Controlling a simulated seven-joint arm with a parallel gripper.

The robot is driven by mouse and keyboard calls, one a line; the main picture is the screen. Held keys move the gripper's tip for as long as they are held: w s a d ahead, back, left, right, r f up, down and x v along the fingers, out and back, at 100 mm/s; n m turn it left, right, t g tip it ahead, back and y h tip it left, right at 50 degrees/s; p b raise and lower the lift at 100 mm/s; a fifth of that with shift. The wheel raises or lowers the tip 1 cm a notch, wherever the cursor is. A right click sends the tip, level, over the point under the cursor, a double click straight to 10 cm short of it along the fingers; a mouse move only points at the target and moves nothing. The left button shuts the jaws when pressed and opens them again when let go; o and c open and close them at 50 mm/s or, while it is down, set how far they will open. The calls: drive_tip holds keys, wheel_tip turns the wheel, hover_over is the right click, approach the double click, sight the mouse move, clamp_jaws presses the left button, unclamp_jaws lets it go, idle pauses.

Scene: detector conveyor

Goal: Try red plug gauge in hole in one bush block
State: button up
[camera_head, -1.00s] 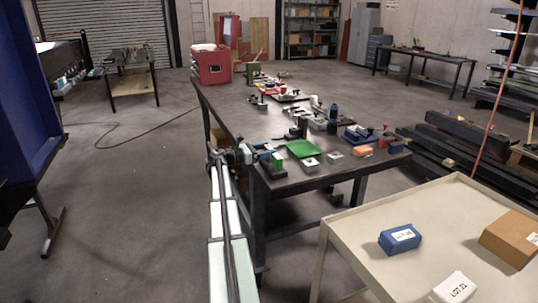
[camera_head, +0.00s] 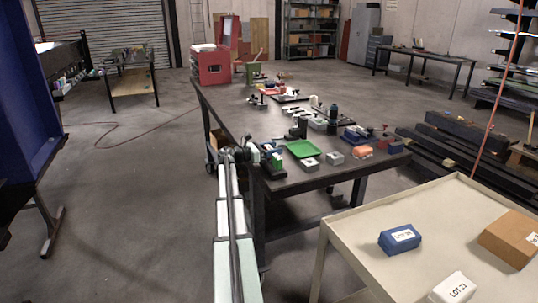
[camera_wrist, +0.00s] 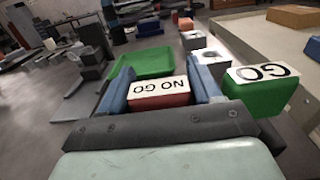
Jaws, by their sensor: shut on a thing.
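The red plug gauge (camera_wrist: 160,98), labelled NO GO, is between the blue fingers of my gripper (camera_wrist: 163,82), which is shut on it. The green gauge labelled GO (camera_wrist: 262,92) is just right of my gripper in the wrist view; it also shows at the table's near end in the head view (camera_head: 276,160). Two grey bush blocks lie beyond the fingers to the right: a nearer one (camera_wrist: 212,60) and a farther one (camera_wrist: 192,40). In the head view they are right of and in front of the green tray (camera_head: 309,164). The red gauge's pin is hidden.
A green tray (camera_wrist: 146,62) lies just beyond my gripper. A dark stand (camera_wrist: 92,45) is to its left. An orange block (camera_head: 362,151) and a blue block (camera_head: 396,147) sit farther right on the dark table. A beige cart (camera_head: 440,215) stands at the right.

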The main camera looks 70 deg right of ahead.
wheel_tip(320, 180, up, 8)
drive_tip(key=s+d+m+g+y, duration=0.15)
drive_tip(key=s+d, duration=0.25)
drive_tip(key=s, duration=1)
drive_tip(key=s+d+m+g+y, duration=0.1)
drive_tip(key=s+d+m+y, duration=0.2)
drive_tip(key=s, duration=1.2)
drive_tip(key=w+d+r+n+t+h, duration=0.1)
drive_tip(key=w+d+n+t+h, duration=0.2)
drive_tip(key=d+n+h, duration=0.2)
drive_tip(key=shift+d+t, duration=0.35)
drive_tip(key=shift+d, duration=0.7)
drive_tip(key=shift+w+f+n+h, duration=0.1)
drive_tip(key=shift+f+n+h, duration=0.05)
drive_tip(key=shift+n+h, duration=0.1)
drive_tip(key=shift+f, duration=2.25)
drive_tip(key=shift+f, duration=0.7)
